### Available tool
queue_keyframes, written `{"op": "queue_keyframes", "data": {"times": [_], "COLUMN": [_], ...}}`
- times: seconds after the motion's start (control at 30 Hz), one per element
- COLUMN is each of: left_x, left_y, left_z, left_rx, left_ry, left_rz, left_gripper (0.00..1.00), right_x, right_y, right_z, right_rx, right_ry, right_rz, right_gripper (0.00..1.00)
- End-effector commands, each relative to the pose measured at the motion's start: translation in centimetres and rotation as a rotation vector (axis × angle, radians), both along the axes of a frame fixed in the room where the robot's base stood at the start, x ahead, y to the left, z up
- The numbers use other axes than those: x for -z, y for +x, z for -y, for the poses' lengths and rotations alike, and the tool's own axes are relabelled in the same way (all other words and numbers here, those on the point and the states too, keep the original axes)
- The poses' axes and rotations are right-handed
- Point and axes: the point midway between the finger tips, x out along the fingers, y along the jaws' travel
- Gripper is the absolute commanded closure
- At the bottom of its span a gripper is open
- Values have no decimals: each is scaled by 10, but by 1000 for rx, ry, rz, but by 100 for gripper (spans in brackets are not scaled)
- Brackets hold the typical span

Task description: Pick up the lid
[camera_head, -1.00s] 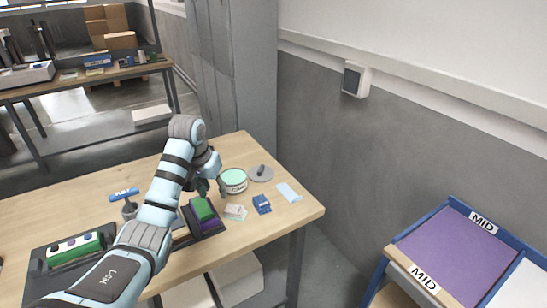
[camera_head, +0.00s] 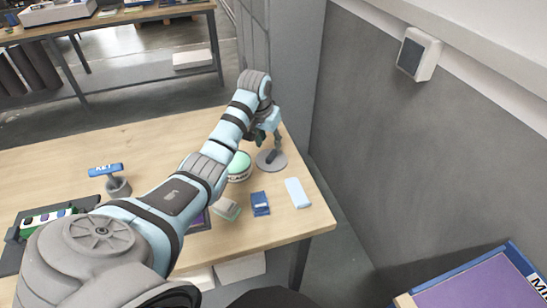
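The lid (camera_head: 278,164) is a flat grey disc with a dark knob. It lies on the wooden table near its far right edge. My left gripper (camera_head: 268,141) is just above the lid's knob, pointing down. Its two fingers look spread apart, with nothing seen between them; contact with the knob cannot be made out. The round tin (camera_head: 239,168) with a pale green top stands just left of the lid, partly hidden by my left arm. My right gripper is out of view.
On the table (camera_head: 60,160), a blue box (camera_head: 260,203), a light blue card (camera_head: 298,193) and a pale block (camera_head: 227,209) lie in front of the lid. A cup with a blue-labelled sign (camera_head: 118,186) stands left. A grey wall rises at the right.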

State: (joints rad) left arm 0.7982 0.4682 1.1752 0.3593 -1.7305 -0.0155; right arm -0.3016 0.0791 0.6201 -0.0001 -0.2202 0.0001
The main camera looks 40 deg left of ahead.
Motion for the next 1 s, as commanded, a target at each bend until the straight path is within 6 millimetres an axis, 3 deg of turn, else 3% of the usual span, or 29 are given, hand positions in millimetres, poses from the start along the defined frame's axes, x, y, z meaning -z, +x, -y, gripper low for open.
{"op": "queue_keyframes", "data": {"times": [0.03,0.2,0.4,0.67,0.9,1.0], "left_x": [13,36,74,78,77,78], "left_y": [4,12,21,23,23,23], "left_z": [1,-3,-11,-12,-12,-12], "left_rx": [0,-2,-3,-2,-3,-3], "left_ry": [-3,-1,-3,0,-1,-1], "left_rz": [-5,-5,-6,-4,-4,-4], "left_gripper": [62,62,62,62,99,100], "right_x": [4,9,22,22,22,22], "right_y": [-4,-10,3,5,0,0], "right_z": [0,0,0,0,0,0], "right_rx": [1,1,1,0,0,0], "right_ry": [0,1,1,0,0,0], "right_rz": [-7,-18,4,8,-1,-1], "right_gripper": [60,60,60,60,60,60]}}
